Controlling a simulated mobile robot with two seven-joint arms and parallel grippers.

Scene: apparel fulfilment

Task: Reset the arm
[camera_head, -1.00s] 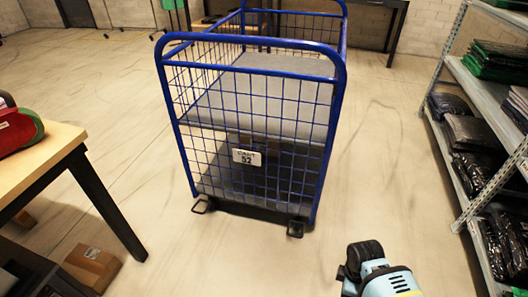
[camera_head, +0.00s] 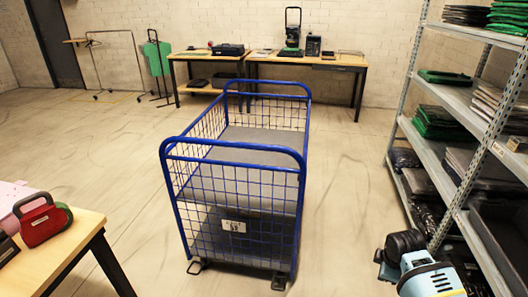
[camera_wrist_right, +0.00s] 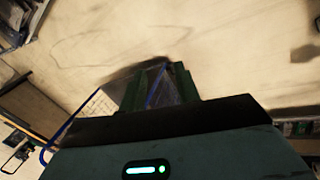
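Part of my right arm (camera_head: 425,270), light blue and black, shows at the bottom right of the head view, beside the shelf rack. Its fingertips cannot be made out there. In the right wrist view, my right gripper (camera_wrist_right: 160,88) has two dark green fingers standing apart, with a gap between them. A blue bar and a greyish patch show through the gap, and I see nothing clearly held. My left arm and left gripper are not in view.
A blue mesh cart (camera_head: 238,190) stands mid-floor, its grey shelves bare. A wooden table (camera_head: 55,255) with a red and green item (camera_head: 45,220) is at left. A metal shelf rack (camera_head: 440,165) with folded garments is at right. Desks (camera_head: 300,62) line the back wall.

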